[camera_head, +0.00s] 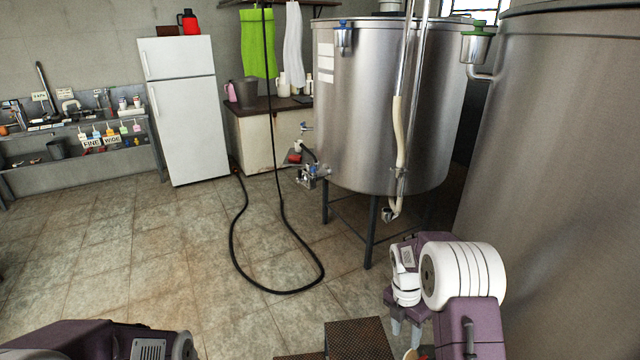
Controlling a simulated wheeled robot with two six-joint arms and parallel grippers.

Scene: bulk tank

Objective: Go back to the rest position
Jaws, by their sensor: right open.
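My right gripper (405,333) is low at the bottom, right of centre, pointing down. Its two pale fingers are apart and nothing shows between them. My right arm's white joint and purple link stand beside it. A small pale and reddish thing (413,354) is just below the fingers, cut off by the bottom edge; I cannot tell what it is. Part of my left arm shows at the bottom left corner, but its gripper is out of the picture.
A steel tank (385,110) on legs stands at centre right; another large tank (570,190) fills the right side. A black hose (232,245) loops on the tiled floor. A white fridge (188,115), a counter (262,140) and a shelf (80,130) line the wall. The left floor is clear.

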